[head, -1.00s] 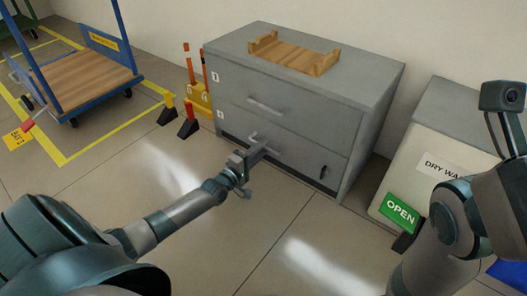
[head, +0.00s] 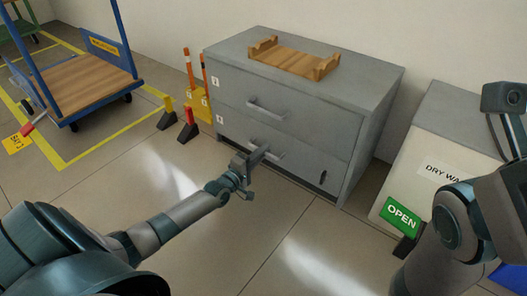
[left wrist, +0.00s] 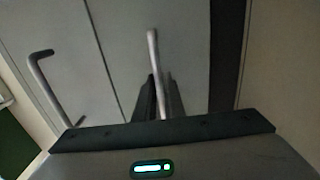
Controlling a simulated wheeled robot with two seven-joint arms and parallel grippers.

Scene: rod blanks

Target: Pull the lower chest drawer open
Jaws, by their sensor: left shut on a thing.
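The grey chest (head: 345,90) stands against the wall with two drawers. The lower drawer (head: 302,170) looks flush with the chest front, as far as I can tell. Its bar handle (head: 275,153) is in the jaws of my left gripper (head: 259,153). The left wrist view shows the dark fingers (left wrist: 158,98) shut around the lower handle (left wrist: 154,55), and the upper drawer's handle (left wrist: 47,85) free at the left. In the head view the upper drawer (head: 300,120) is shut. My right arm is at the right edge, its gripper out of view.
A wooden tray (head: 295,58) rests on the chest. A pale cabinet (head: 430,150) with an OPEN sign (head: 400,214) stands to the right. The floor before the chest is clear.

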